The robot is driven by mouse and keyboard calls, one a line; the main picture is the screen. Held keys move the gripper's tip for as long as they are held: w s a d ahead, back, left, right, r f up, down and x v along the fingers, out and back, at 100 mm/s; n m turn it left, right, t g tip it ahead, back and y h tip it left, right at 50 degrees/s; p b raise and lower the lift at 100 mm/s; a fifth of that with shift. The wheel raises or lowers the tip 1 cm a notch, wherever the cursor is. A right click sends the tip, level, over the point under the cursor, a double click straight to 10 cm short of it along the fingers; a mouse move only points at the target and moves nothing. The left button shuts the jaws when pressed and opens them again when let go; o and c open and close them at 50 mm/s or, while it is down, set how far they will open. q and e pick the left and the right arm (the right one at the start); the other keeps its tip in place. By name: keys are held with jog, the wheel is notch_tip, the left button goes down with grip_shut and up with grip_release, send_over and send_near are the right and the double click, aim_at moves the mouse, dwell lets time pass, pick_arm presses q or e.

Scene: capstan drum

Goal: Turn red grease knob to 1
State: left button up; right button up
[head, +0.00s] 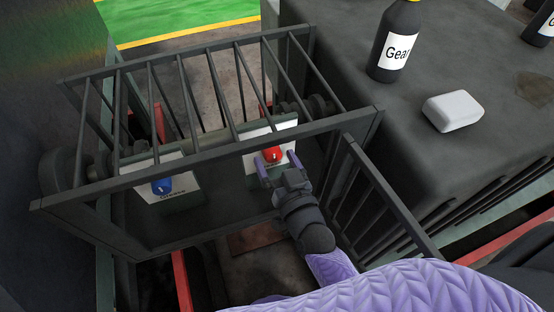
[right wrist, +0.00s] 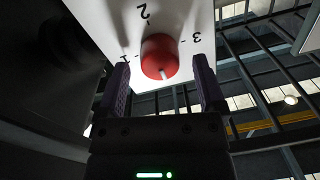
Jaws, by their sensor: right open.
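The red knob (head: 272,154) sits on a white plate (head: 262,131) on the right-hand box behind the dark cage bars. In the right wrist view the red knob (right wrist: 158,54) is round, with a white line on its near side pointing down the picture. Printed 1, 2 and 3 stand around it: 1 at left, 2 above, 3 at right. My right gripper (head: 279,162) is open, its fingers at either side of the knob; in the right wrist view the fingers (right wrist: 160,80) show gaps to it. My left gripper is not in view.
A blue knob (head: 161,186) sits on a similar white plate to the left. Dark cage bars (head: 215,95) surround both boxes. A dark bench (head: 420,155) at the right bears a bottle (head: 396,45) and a white block (head: 453,110). A barred panel (head: 385,210) stands right of my gripper.

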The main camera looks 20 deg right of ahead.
jog(key=shift+c, duration=1)
grip_shut()
